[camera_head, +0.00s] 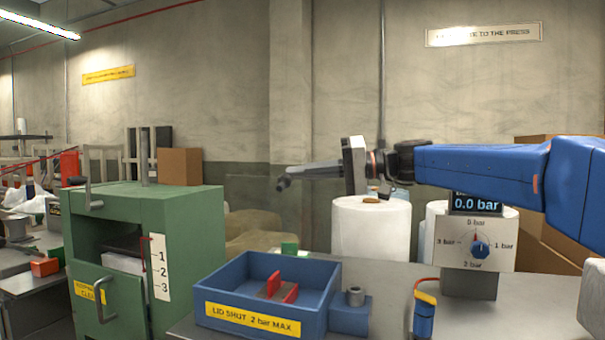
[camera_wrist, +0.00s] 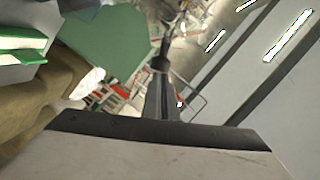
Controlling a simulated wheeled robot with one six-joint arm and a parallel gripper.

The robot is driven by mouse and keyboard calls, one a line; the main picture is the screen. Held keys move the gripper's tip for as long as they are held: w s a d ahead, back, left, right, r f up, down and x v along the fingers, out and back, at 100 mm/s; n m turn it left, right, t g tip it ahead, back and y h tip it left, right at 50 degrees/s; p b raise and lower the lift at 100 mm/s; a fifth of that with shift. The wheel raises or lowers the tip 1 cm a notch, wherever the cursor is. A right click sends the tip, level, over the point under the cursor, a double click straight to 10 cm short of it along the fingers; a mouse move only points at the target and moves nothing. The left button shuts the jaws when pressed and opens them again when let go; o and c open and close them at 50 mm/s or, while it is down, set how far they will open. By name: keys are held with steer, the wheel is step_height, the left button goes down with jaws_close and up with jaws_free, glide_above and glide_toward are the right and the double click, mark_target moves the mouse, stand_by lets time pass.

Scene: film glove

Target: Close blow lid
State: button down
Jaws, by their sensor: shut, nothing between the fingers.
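The blow box (camera_head: 205,286) is a blue open-topped box on the bench, with a yellow label reading "LID SHUT 2 bar MAX". Its inside shows from above, with red upright pieces (camera_head: 283,291) around a grey part. No lid covers it. A small green block (camera_head: 289,248) shows just behind its back wall; I cannot tell whether it belongs to the lid. My gripper (camera_head: 284,184) is shut and empty, in the air well above and behind the box, pointing left. Its closed fingers also show in the wrist view (camera_wrist: 161,66). The box is not recognisable there.
A green press cabinet (camera_head: 190,220) stands left of the box. A pressure gauge panel (camera_head: 475,240) reads 0.0 bar at the right. A blue-and-yellow tool (camera_head: 424,315) stands on the bench (camera_head: 385,275). White rolls (camera_head: 370,235) stand behind.

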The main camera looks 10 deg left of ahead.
steer(key=s+a+f+n+t+h, duration=0.1)
steer(key=s+a+f+n+t, duration=0.1)
steer(key=s+f+n, duration=0.7)
steer(key=shift+s+a+f+n+t, duration=0.25)
steer(key=shift+s+f+t, duration=0.25)
steer(key=shift+s+f, duration=2.8)
steer(key=shift+s+r, duration=0.7)
steer(key=shift+s, duration=0.15)
steer(key=shift+r, duration=0.15)
